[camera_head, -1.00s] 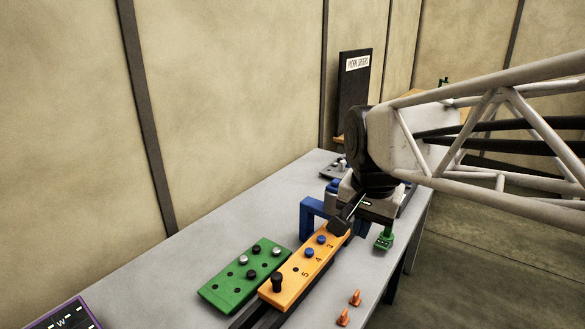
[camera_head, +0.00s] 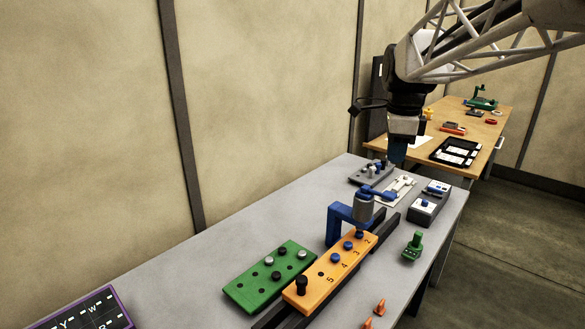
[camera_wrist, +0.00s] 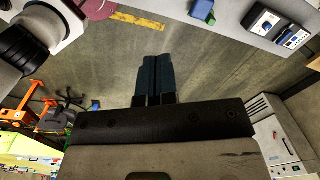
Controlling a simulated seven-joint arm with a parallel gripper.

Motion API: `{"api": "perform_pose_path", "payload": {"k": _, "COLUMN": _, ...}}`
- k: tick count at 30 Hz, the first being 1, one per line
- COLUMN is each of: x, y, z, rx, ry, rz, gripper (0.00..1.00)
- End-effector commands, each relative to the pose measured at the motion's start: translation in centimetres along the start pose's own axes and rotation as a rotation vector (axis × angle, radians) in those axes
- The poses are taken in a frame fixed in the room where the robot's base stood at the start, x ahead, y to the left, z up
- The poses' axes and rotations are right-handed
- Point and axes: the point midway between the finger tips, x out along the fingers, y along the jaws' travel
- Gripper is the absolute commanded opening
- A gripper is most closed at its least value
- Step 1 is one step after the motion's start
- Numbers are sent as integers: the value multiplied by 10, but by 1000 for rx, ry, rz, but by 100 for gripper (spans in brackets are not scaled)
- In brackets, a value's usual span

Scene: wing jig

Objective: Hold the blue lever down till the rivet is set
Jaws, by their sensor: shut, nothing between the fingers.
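A blue C-shaped press frame (camera_head: 336,222) straddles the far end of an orange numbered bar (camera_head: 312,290). A grey cylinder (camera_head: 363,206) sits on its top, and the blue lever (camera_head: 380,194) extends from there to the right. I cannot tell whether the lever is pressed down. Blue rivet heads (camera_head: 348,245) show in the bar; the spot under the press is partly hidden. My gripper (camera_head: 397,160) points down with shut, empty fingers, above and behind the lever and apart from it. Its closed fingers fill the middle of the wrist view (camera_wrist: 154,78).
A green plate (camera_head: 262,296) with pegs lies left of the bar. A green fixture (camera_head: 413,246), two orange cones (camera_head: 379,307) and a grey box (camera_head: 430,206) stand on the right. A grey block with pegs (camera_head: 367,177) is behind the press. A wooden table (camera_head: 480,117) stands beyond.

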Motion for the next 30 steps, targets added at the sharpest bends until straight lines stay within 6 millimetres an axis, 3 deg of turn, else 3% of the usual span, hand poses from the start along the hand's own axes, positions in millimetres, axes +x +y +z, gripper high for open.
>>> {"api": "perform_pose_path", "payload": {"k": 6, "x": -6, "y": -42, "z": -6, "rx": 246, "ry": 6, "rz": 24, "gripper": 0}}
{"api": "perform_pose_path", "payload": {"k": 12, "x": -8, "y": -67, "z": -10, "rx": 408, "ry": 13, "rz": 40, "gripper": 0}}
{"api": "perform_pose_path", "payload": {"k": 18, "x": -10, "y": -77, "z": -12, "rx": 478, "ry": 17, "rz": 45, "gripper": 0}}
{"api": "perform_pose_path", "payload": {"k": 30, "x": -9, "y": -78, "z": -12, "rx": 485, "ry": 17, "rz": 46, "gripper": 0}}
